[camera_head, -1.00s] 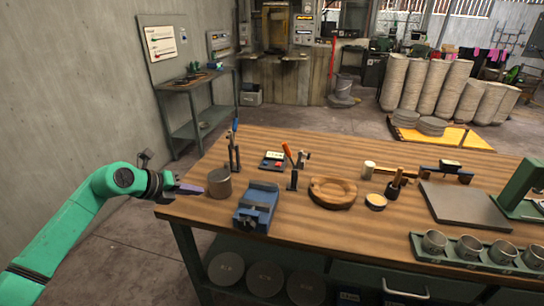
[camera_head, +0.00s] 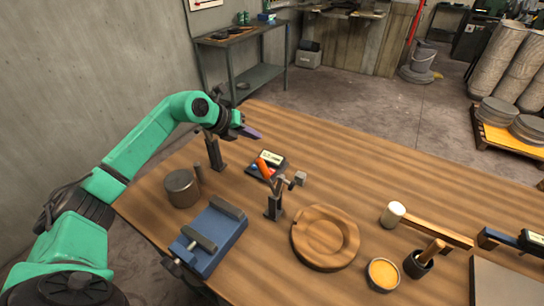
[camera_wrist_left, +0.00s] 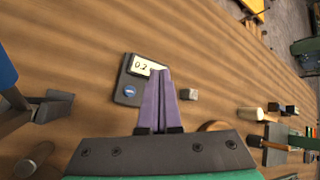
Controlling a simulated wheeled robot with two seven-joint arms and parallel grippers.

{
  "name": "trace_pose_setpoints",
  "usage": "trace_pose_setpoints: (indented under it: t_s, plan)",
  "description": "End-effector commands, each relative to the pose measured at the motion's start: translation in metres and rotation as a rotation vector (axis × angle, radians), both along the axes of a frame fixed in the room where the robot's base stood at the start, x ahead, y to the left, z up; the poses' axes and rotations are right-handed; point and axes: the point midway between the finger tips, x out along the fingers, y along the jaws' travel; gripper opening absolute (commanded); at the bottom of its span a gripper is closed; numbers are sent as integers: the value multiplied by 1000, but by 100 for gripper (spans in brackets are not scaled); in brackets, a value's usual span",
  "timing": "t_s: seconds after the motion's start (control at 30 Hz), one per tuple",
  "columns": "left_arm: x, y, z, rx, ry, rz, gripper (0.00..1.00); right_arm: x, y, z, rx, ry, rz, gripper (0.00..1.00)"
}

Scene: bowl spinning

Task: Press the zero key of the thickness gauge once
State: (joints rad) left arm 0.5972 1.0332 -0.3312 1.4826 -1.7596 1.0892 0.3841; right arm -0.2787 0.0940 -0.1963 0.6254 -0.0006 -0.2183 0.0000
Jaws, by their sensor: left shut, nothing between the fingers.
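A small dark box with a lit display (camera_head: 267,165), which looks like the thickness gauge, lies on the table near its left end. In the left wrist view the box (camera_wrist_left: 125,87) has a display starting "0.2" and a round blue key (camera_wrist_left: 130,93). The rest of its face is hidden behind my fingers. My left gripper (camera_head: 251,133) has purple fingers, shut and empty. It hangs above the table, beyond and left of the box in the head view. In the wrist view its tips (camera_wrist_left: 159,71) overlap the display's lower edge; contact cannot be told. My right gripper is not in view.
A dark stand (camera_head: 215,155) is under my left wrist. A metal cylinder (camera_head: 182,188), blue vise (camera_head: 210,242) and wooden bowl (camera_head: 325,237) are nearer. The table's far middle is clear.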

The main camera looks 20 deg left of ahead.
Motion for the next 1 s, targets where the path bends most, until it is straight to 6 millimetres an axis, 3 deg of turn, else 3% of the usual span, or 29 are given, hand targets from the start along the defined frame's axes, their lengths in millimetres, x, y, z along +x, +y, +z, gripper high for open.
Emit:
trace_pose_setpoints:
  t_s: [0.23,0.37,0.6,0.8,1.0]
  plan:
    - [0,0,-1,0,0,0,0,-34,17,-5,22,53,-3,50]
    - [0,0,-8,-1,1,0,0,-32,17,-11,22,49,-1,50]
    - [0,0,-40,-1,0,0,0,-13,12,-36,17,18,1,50]
    - [-1,0,-71,-1,0,1,0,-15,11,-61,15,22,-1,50]
    - [-1,0,-88,0,-1,1,0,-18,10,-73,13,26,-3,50]
